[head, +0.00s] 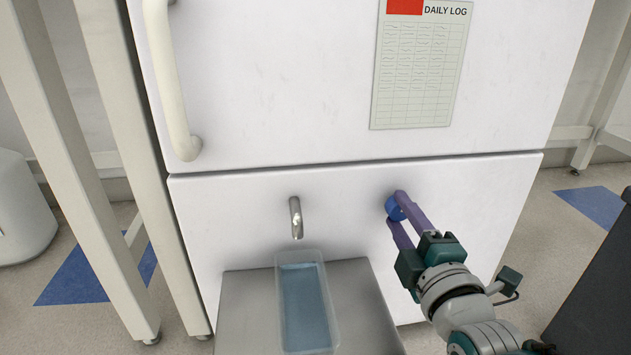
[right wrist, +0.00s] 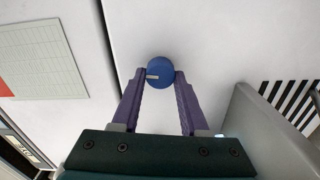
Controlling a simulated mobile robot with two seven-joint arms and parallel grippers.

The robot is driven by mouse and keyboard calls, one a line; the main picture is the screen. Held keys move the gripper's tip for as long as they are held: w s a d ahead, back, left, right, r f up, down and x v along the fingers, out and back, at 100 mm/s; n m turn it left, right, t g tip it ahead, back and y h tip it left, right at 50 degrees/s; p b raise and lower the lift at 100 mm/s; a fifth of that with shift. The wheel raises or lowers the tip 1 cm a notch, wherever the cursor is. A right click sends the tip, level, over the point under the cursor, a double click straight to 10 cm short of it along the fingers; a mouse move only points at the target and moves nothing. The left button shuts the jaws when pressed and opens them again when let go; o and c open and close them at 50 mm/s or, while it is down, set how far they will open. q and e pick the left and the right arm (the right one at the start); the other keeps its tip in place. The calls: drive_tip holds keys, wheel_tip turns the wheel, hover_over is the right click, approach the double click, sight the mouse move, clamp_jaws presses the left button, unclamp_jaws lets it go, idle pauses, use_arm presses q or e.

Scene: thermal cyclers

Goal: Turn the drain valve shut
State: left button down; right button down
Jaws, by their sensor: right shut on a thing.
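The drain valve is a round blue knob (head: 394,208) on the lower white panel, right of the metal spout. My right gripper (head: 398,212) has its two purple fingers around the knob, one on either side. In the right wrist view the knob (right wrist: 160,73) sits between the fingertips (right wrist: 160,76), with a pale pointer mark on its face. The gripper is shut on the knob. The metal spout (head: 296,217) points down over a clear tray (head: 331,300) holding bluish liquid. I cannot tell whether liquid is running from the spout. My left gripper is not in view.
The tray stands on a grey metal stand (head: 362,290) in front of the panel. A white handle (head: 170,90) is on the upper door, and a log sheet (head: 418,75) hangs there. White frame legs (head: 85,180) stand at the left. A dark unit (head: 597,295) is at lower right.

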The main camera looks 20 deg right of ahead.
drive_tip(key=shift+f+n, duration=0.1)
drive_tip(key=shift+n, duration=0.5)
drive_tip(key=shift+c, duration=2.1)
unclamp_jaws()
drive_tip(key=shift+s, duration=0.1)
drive_tip(key=shift+s+p, duration=0.3)
drive_tip(key=p+v, duration=0.3)
drive_tip(key=v, duration=0.6)
drive_tip(key=shift+a+p, duration=0.15)
drive_tip(key=shift+p, duration=0.2)
